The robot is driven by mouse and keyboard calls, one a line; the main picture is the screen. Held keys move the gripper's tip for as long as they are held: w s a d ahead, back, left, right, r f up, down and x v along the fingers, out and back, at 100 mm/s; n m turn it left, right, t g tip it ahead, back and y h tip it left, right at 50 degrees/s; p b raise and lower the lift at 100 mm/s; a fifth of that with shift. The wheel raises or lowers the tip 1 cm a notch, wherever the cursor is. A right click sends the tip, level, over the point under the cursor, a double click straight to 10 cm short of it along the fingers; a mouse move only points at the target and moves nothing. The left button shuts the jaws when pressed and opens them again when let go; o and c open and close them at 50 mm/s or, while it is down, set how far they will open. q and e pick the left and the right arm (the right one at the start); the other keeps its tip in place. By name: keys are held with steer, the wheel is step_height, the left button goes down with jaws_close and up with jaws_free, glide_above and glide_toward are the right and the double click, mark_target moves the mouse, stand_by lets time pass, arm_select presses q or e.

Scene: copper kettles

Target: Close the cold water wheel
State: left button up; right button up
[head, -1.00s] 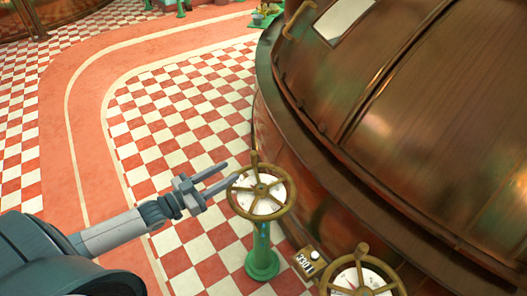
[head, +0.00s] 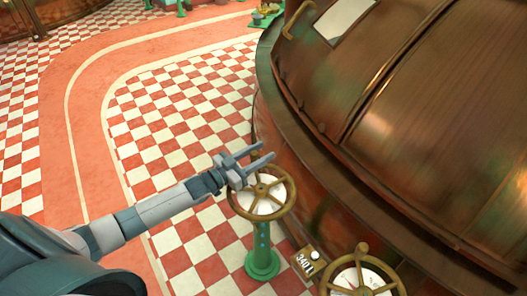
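A brass wheel (head: 283,207) with spokes over a white dial stands on a green post (head: 262,258) beside the copper kettle. A second brass wheel (head: 394,284) with a white dial shows at the bottom edge, partly cut off. No readable label tells which is the cold water wheel. My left gripper (head: 268,151) is at the far rim of the first wheel, its two fingers apart, pointing right. The fingers reach across the wheel's upright knob, which is mostly hidden; I cannot tell whether they touch it. My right gripper is out of view.
The large copper kettle (head: 440,120) fills the right side, close beyond the wheels. A small counter (head: 305,262) reading 340 L sits between the wheels. Open checkered floor (head: 165,115) lies to the left.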

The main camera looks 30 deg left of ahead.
arm_select(q)
steer(key=shift+w+d, duration=0.3)
steer(key=shift+w, duration=0.25)
steer(key=c, duration=1)
steer(key=shift+d, duration=0.15)
